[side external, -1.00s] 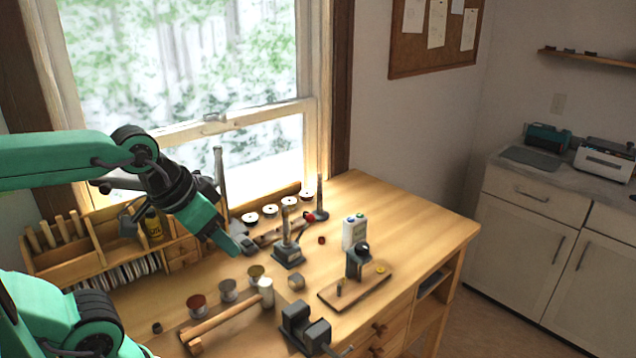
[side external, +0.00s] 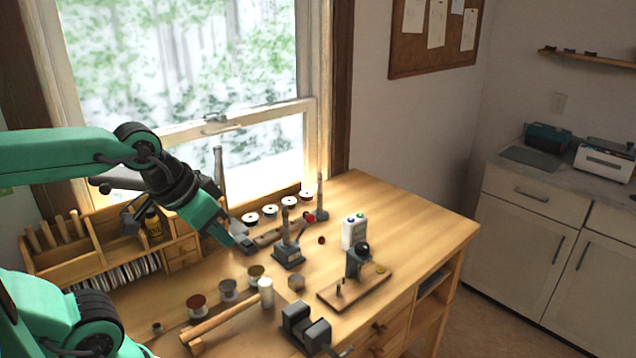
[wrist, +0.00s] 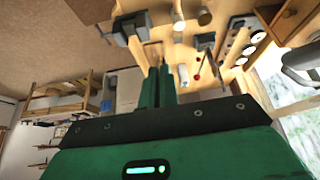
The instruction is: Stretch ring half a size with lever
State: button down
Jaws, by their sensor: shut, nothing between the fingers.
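The ring stretcher (side external: 288,254) stands on the bench, with a grey base and an upright tapered post. A lever with a red knob (side external: 309,218) shows beside the post; the knob also appears in the wrist view (wrist: 196,78). My gripper (side external: 248,246) is shut and empty, left of the stretcher and apart from the red knob. Its closed green fingers (wrist: 159,84) show in the wrist view. I cannot clearly make out a ring on the post. A small yellow round item (side external: 381,269) lies on a wooden board; I cannot tell if it is a ring.
A white bottle-like box (side external: 354,233) and a small press (side external: 357,262) stand right of the stretcher. Spools (side external: 270,211) line the window. The bench's right end (side external: 425,227) is clear.

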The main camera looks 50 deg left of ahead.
jog(key=w+a+r+n+g, duration=0.1)
jog(key=w+a+n, duration=0.6)
jog(key=w+n, duration=0.3)
jog(key=w+a+r+n+g, duration=0.1)
jog(key=w+a+n, duration=0.5)
jog(key=w+n, duration=0.4)
jog(key=shift+w+a+n+g+y, duration=0.3)
jog(key=shift+w+a+g+y, duration=0.1)
jog(key=shift+w, duration=0.85)
jog(key=w+d+f, duration=0.2)
jog(key=w+f, duration=0.2)
jog(key=f, duration=0.8)
jog(key=shift+d+f, duration=0.1)
jog(key=shift+d, duration=0.15)
